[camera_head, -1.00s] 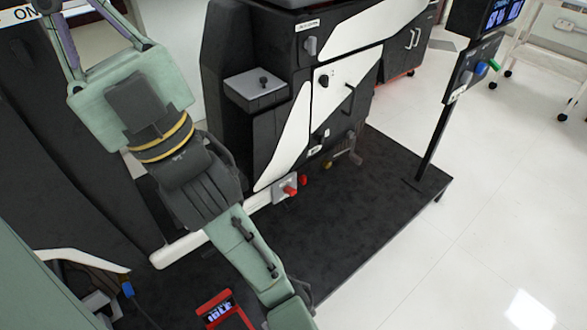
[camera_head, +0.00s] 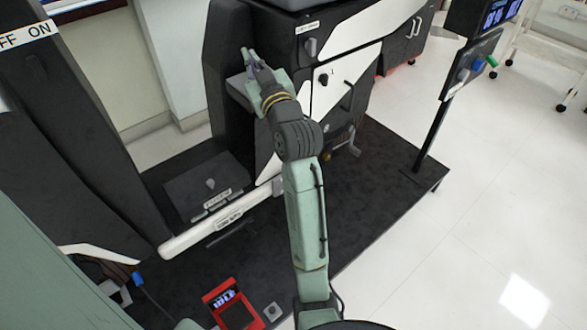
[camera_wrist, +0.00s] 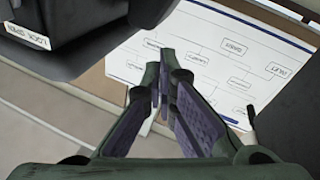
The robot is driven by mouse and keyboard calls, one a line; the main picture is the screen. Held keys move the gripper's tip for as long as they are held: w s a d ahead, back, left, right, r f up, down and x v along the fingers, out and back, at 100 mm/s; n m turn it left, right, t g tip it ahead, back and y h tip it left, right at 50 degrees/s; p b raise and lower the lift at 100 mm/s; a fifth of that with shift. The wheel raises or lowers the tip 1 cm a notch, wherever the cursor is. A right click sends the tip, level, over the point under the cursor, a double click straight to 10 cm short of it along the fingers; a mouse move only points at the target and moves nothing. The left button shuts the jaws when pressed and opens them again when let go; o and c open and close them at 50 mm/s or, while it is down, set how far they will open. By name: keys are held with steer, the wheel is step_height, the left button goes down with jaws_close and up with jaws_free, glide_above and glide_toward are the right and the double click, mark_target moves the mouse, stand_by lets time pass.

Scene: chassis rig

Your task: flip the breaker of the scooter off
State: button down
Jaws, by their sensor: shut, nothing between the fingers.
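The scooter (camera_head: 224,60), a black body with white panels, stands on a dark platform. I cannot tell for sure which control is its breaker. A low grey box with a small knob (camera_head: 210,184) and white labels sits at the scooter's foot. A round knob (camera_head: 311,46) is high on the front, and another dark knob (camera_head: 323,79) is below it. My gripper (camera_head: 247,55) is beside the scooter's upper left part, over a grey ledge (camera_head: 237,89) that it partly hides. It also shows in the wrist view (camera_wrist: 160,68), shut and empty.
An OFF/ON label (camera_head: 28,35) is on a dark column at left. A red-framed device (camera_head: 232,304) lies on the platform (camera_head: 375,215). A control stand (camera_head: 432,125) is at right. A flowchart sheet (camera_wrist: 195,45) lies beyond my fingertips.

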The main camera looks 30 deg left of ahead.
steer(key=w+d+f+g+h+p, duration=0.1)
steer(key=w+d+f+g+h, duration=0.15)
steer(key=f, duration=0.55)
steer(key=w+d+f+g+h+p, duration=0.1)
steer(key=w+d+f+h, duration=0.2)
steer(key=f, duration=0.5)
steer(key=s+d+f+g+h+p, duration=0.1)
steer(key=d+f+g, duration=0.3)
steer(key=f, duration=1.1)
steer(key=d, duration=0.3)
steer(key=shift+s, duration=0.35)
steer(key=p+x, duration=0.2)
steer(key=x, duration=0.7)
steer(key=f, duration=0.1)
steer(key=f+p, duration=0.1)
steer(key=f, duration=0.1)
steer(key=shift+s+d+f, duration=0.1)
steer(key=shift+d, duration=0.25)
steer(key=shift+s+d+f, duration=0.1)
steer(key=shift+d+f, duration=0.1)
steer(key=shift+f, duration=0.35)
steer(key=shift+f, duration=0.1)
